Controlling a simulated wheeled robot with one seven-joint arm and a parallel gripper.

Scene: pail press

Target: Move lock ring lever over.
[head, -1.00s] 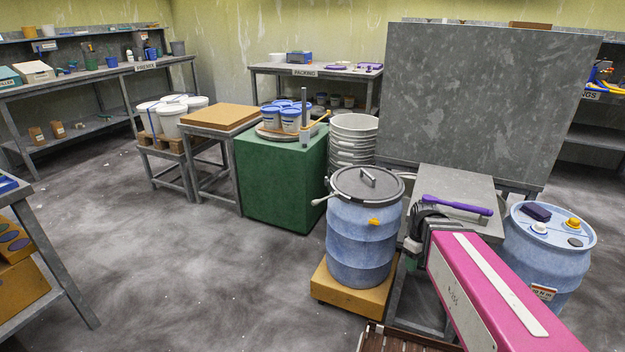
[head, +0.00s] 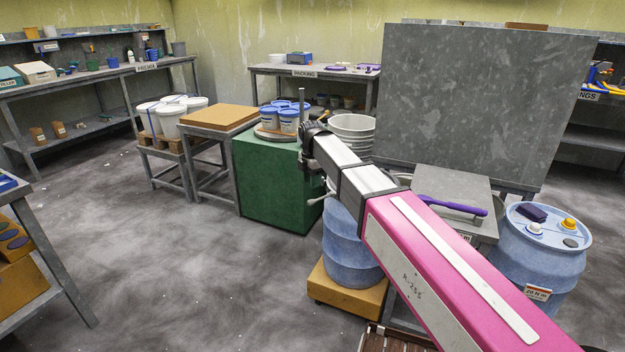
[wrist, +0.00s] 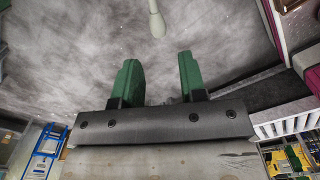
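The blue drum (head: 350,250) stands on a yellow-brown dolly, its lid hidden behind my arm in the head view. The pale lock ring lever (head: 317,200) sticks out to the left from the drum's top edge. In the wrist view a pale rod with a rounded end, apparently the lever (wrist: 157,22), lies ahead of the fingertips, roughly in line with the gap between them. My gripper (wrist: 158,72) has two green fingers set apart with nothing between them. It does not touch the lever. In the head view its fingers are hidden by my arm.
A green cabinet (head: 265,185) with small pails stands behind left of the drum. White stacked pails (head: 353,130) and a grey bench with a purple-handled tool (head: 450,205) are close by. Another blue drum (head: 540,262) stands at right. The floor at left is clear.

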